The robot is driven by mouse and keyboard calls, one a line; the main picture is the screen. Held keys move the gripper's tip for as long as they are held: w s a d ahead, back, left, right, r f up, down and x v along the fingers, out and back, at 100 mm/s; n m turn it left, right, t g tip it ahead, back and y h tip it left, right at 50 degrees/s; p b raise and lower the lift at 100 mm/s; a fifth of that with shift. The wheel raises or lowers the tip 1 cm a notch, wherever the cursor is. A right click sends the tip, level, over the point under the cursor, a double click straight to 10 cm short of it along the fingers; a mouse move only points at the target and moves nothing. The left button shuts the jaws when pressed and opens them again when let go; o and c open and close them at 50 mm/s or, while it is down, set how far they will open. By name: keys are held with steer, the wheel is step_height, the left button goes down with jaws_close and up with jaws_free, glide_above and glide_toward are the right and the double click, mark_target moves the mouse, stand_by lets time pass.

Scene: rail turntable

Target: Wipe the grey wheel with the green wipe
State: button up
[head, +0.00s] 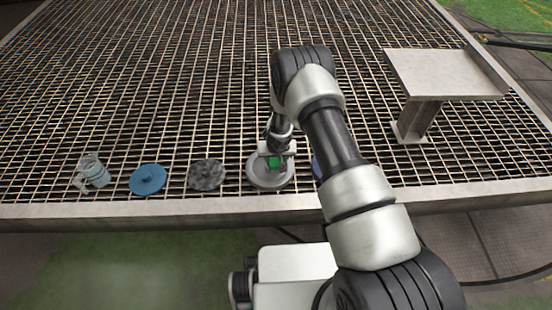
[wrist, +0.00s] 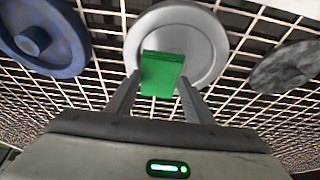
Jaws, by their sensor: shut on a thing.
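The grey wheel (head: 262,181) lies flat on the grating near the front edge, and it also shows in the wrist view (wrist: 207,50). My gripper (head: 273,158) is over the wheel and shut on the green wipe (wrist: 162,73). In the wrist view the wipe sits between the two fingertips, in front of the wheel's face. A small patch of the green wipe (head: 273,162) shows in the head view. I cannot tell whether the wipe touches the wheel. My arm and gripper hide part of the wheel in the head view.
Another blue thing (head: 317,167) is mostly hidden behind my arm. A raised pale stand (head: 440,73) is at right. The grating (head: 150,70) behind is clear.

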steer(key=shift+r+p, duration=1.6)
steer(key=shift+r, duration=1.25)
steer(key=shift+w+r, duration=0.1)
steer(key=shift+r, duration=0.05)
steer(key=s+d+r, duration=0.1)
steer(key=d+r, duration=0.2)
steer(key=r, duration=0.9)
steer(key=s+d+r, duration=0.1)
steer(key=d+r, duration=0.2)
steer(key=r, duration=0.9)
steer(key=s+d+p+v, duration=0.2)
steer(key=p+v, duration=0.8)
steer(key=v, duration=0.5)
steer(key=s+d+f+p+v, duration=0.1)
steer(key=d+p+v, duration=0.1)
steer(key=p+v, duration=0.9)
step_height(320, 180, up, 3)
steer(key=shift+s, duration=1.15)
steer(key=shift+s+d, duration=0.1)
steer(key=shift+s, duration=0.05)
